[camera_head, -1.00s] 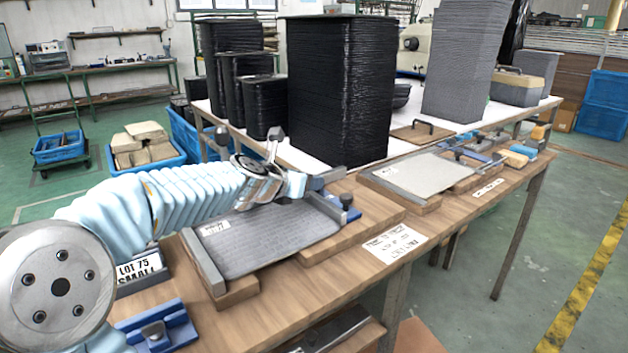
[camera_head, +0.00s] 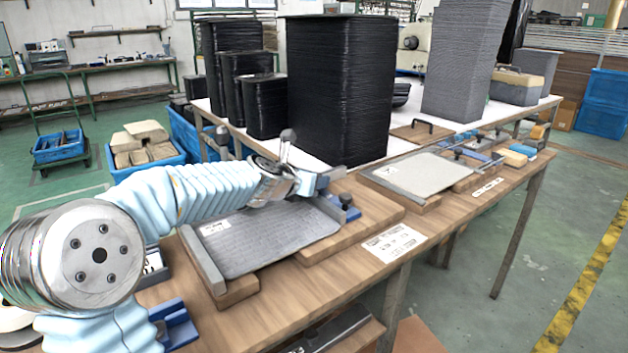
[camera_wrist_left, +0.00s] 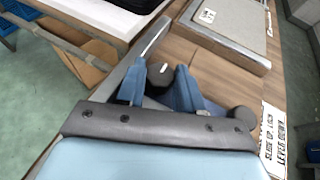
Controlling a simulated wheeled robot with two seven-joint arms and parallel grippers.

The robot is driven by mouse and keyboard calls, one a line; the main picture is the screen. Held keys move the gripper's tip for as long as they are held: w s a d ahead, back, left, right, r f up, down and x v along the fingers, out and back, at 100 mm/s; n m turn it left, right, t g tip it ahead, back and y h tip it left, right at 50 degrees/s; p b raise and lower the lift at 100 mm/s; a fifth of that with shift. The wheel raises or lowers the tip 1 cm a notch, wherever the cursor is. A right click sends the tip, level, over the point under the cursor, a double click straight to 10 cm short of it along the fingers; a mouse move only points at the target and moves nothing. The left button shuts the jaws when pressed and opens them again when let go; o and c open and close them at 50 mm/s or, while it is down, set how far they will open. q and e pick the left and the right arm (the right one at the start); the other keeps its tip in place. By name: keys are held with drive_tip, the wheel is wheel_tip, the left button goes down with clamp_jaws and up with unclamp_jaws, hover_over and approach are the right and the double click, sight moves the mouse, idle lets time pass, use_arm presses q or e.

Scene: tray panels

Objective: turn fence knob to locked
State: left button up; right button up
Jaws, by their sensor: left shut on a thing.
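My left gripper (camera_head: 318,182) is at the far right corner of the near fixture, its arm reaching in from the left. In the left wrist view its two blue fingers (camera_wrist_left: 158,88) stand on either side of a dark round knob (camera_wrist_left: 159,73) with a white mark on top. The gripper is shut on this knob. A grey metal fence bar (camera_wrist_left: 122,78) runs diagonally beside it. In the head view the gripper hides the held knob; another dark knob (camera_head: 345,199) shows just right of it. My right gripper is in neither view.
A grey panel (camera_head: 265,240) lies in the near fixture. A second fixture holds another panel (camera_head: 425,172) farther right. A printed label (camera_head: 394,243) lies on the wooden bench. Tall black stacks (camera_head: 340,85) stand on the white table behind.

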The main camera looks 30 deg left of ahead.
use_arm(q)
drive_tip(key=shift+a+f+m+h+b, duration=0.15)
drive_tip(key=shift+f+m+h+b, duration=0.2)
drive_tip(key=shift+m+h+b, duration=0.5)
drive_tip(key=shift+r+m+h+b, duration=0.35)
drive_tip(key=shift+m+h, duration=0.2)
drive_tip(key=shift+h, duration=0.2)
drive_tip(key=o, duration=0.8)
drive_tip(key=shift+c, duration=0.2)
